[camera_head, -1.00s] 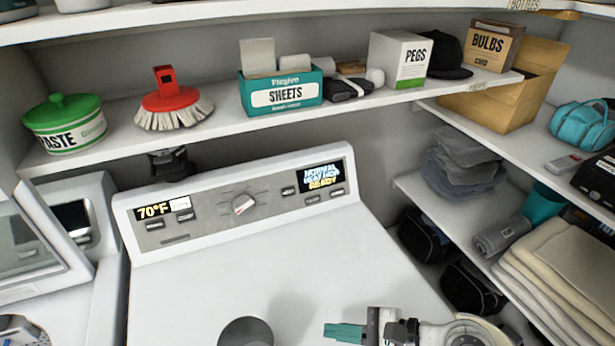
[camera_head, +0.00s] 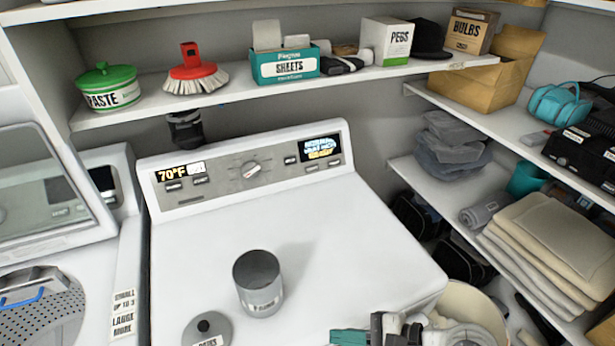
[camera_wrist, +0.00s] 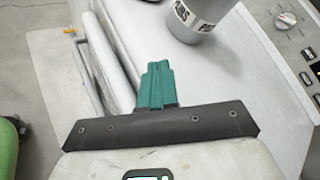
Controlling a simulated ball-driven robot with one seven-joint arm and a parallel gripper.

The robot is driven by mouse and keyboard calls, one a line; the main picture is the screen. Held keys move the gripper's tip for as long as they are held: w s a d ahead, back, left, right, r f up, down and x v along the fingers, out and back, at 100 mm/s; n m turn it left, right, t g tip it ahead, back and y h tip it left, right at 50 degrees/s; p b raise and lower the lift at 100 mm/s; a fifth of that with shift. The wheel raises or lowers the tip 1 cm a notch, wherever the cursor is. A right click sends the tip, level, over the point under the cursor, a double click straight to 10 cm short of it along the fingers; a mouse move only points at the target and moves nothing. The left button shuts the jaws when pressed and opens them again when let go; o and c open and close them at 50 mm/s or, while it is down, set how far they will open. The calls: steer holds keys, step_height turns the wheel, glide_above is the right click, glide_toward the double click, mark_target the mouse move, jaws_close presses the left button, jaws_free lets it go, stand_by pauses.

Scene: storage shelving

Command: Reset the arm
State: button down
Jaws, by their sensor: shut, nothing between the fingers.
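My gripper (camera_head: 352,337) is at the bottom of the head view, over the front right part of the white machine top. In the wrist view its teal fingers (camera_wrist: 156,86) are pressed together with nothing between them. A grey canister (camera_head: 258,284) stands open on the machine top, up and left of my gripper. The canister also shows in the wrist view (camera_wrist: 197,18), apart from the fingers. A round grey lid with a knob (camera_head: 207,332) lies left of the canister, near the bottom edge.
The white machine (camera_head: 340,255) has a raised control panel (camera_head: 247,172) at its back. A shelf above holds a green-lidded paste pot (camera_head: 108,88), a red brush (camera_head: 195,72) and boxes. Shelves on the right hold folded towels (camera_head: 550,245). A beige basket (camera_head: 470,308) is beside the machine.

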steer(key=s+d+f+n+g+h+b, duration=0.1)
steer(key=s+d+f+n+h+b, duration=0.2)
steer(key=s+d+f+n+h, duration=0.6)
steer(key=s+d+f+n+g+h+b, duration=0.2)
steer(key=s+d+f+n+h, duration=0.1)
steer(key=s+d, duration=0.8)
steer(key=shift+d+f+n+h, duration=0.3)
steer(key=shift+f+n, duration=0.6)
steer(key=shift+n, duration=0.2)
